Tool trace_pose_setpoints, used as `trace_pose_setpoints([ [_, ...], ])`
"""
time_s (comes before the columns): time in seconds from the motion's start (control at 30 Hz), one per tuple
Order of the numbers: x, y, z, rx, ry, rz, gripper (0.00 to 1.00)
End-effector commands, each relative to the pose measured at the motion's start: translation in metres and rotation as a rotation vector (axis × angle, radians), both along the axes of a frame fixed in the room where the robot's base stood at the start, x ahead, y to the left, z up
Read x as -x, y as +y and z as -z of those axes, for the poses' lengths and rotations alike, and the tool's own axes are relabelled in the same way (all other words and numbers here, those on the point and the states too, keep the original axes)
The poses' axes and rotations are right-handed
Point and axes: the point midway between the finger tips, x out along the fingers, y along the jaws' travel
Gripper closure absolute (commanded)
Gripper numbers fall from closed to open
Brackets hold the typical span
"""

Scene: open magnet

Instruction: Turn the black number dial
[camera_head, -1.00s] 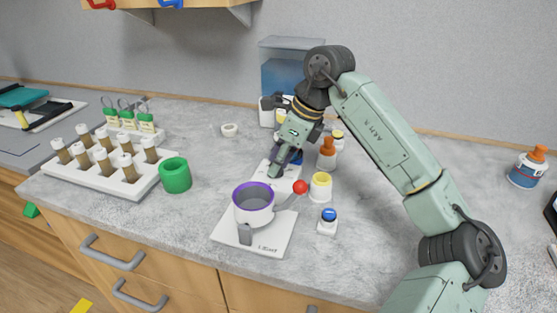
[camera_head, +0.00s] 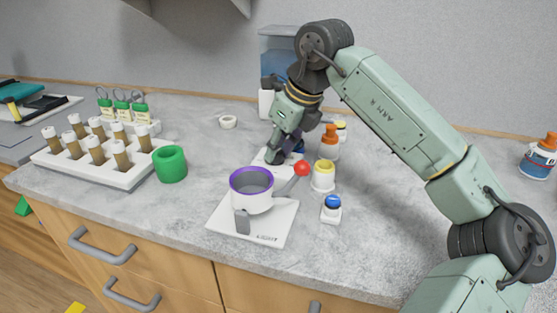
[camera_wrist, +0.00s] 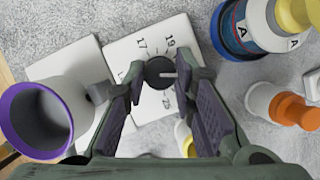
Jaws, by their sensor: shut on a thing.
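The black number dial (camera_wrist: 160,72) is round, with a white pointer line toward the right, on a white plate (camera_wrist: 130,50) with printed numbers such as 17, 19 and 25. My gripper (camera_wrist: 162,74) has one finger on each side of the dial in the wrist view and is shut on it. In the head view my gripper (camera_head: 272,160) reaches down to the white plate behind the purple-rimmed cup, and the dial is hidden there.
A yellow-topped jar (camera_head: 323,176), an orange-capped bottle (camera_head: 329,143) and a blue-capped vial (camera_head: 332,209) stand right. A green cup (camera_head: 170,165) is left.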

Motion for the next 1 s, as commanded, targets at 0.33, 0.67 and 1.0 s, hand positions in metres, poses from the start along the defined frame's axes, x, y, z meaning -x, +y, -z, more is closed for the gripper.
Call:
trace_pose_setpoints([
  [0.33, 0.0001, 0.0002, -0.0006, -0.002, 0.0, 0.048, 1.0],
  [0.67, 0.0002, 0.0002, -0.0004, -0.001, 0.001, 0.046, 0.58],
  [1.0, 0.0005, -0.0003, -0.0017, -0.001, 0.001, 0.046, 0.56],
])
